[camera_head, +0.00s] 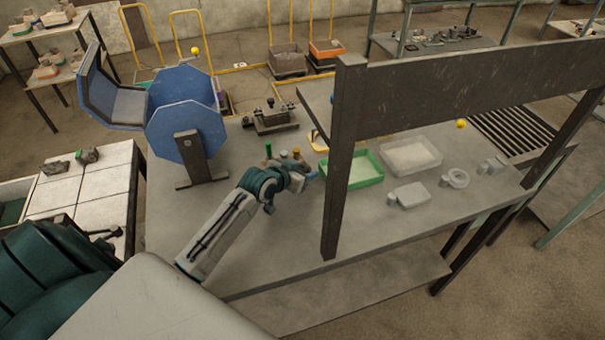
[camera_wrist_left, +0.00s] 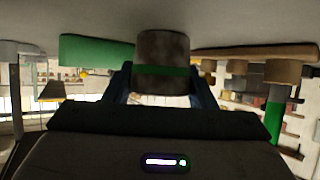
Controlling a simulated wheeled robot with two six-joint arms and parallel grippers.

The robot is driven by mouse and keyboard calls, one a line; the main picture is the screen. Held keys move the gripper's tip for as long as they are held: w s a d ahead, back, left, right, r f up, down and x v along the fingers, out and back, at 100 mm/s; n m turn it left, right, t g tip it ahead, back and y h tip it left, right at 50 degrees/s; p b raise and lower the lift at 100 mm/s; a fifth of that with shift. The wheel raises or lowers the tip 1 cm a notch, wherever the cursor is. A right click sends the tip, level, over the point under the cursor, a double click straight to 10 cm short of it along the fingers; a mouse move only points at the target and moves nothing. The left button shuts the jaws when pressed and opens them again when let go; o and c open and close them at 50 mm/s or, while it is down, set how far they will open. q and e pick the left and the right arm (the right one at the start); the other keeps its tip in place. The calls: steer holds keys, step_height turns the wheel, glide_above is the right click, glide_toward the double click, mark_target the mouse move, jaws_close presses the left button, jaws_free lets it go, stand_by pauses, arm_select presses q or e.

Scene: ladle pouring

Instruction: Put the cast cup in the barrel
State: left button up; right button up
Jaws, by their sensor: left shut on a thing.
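The blue eight-sided barrel (camera_head: 185,115) stands on a dark bracket at the back left of the grey table. My left gripper (camera_head: 308,176) is low over the middle of the table, right of the barrel and beside the green tray. In the left wrist view, its blue fingers are shut on a dark grey cylinder with a green band, which looks like the cast cup (camera_wrist_left: 162,50). The fingers hide part of its sides. In the head view, the cup is too small and covered to make out clearly. My right gripper is not in view.
A green tray (camera_head: 352,170) and a pale tray (camera_head: 410,156) lie right of my gripper, behind a dark frame post (camera_head: 340,160). Small cylinders, one green (camera_head: 268,150), stand just behind the gripper. A metal fixture (camera_head: 270,118) stands farther back. The table's front left is clear.

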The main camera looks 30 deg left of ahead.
arm_select(q)
steer(key=o, duration=1)
